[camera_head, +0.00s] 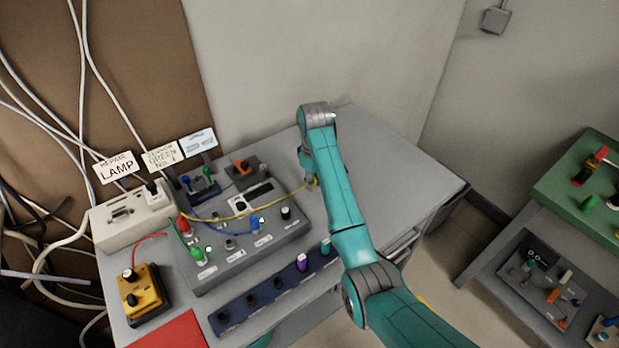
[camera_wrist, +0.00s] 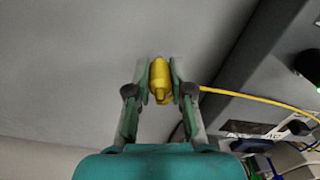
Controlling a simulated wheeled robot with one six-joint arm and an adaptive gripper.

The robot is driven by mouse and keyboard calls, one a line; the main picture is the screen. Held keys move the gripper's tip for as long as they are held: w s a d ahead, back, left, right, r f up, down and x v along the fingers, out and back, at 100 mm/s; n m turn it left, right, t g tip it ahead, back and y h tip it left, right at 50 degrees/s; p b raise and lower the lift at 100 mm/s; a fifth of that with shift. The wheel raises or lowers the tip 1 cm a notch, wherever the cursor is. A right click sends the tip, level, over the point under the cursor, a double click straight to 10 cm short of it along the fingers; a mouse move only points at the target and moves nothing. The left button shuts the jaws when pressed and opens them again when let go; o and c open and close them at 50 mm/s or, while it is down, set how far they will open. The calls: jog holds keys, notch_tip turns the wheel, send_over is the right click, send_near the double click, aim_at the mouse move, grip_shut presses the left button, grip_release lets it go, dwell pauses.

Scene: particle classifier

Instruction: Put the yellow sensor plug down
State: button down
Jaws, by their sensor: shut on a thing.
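The yellow sensor plug (camera_wrist: 160,80) sits between the two fingers of my gripper (camera_wrist: 160,88) in the wrist view, and the fingers are shut on it. A yellow cable (camera_wrist: 265,103) runs from it to the right. In the head view, my gripper (camera_head: 312,182) is at the right end of the grey instrument box (camera_head: 245,258), over the grey tabletop (camera_head: 385,160). The plug is small and mostly hidden by my arm there. The wrist view shows plain grey surface beyond the plug; I cannot tell whether the plug touches it.
The instrument box carries green, red and blue plugs and a blue cable. A dark blue rack (camera_head: 262,290) with purple and teal plugs lies in front. A yellow box (camera_head: 140,290) and red mat (camera_head: 175,332) are at left. The tabletop right of my gripper is clear.

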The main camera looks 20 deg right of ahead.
jog(key=shift+f, duration=0.35)
jog(key=c, duration=1)
grip_release()
jog(key=shift+f, duration=0.1)
jog(key=shift+c, duration=0.2)
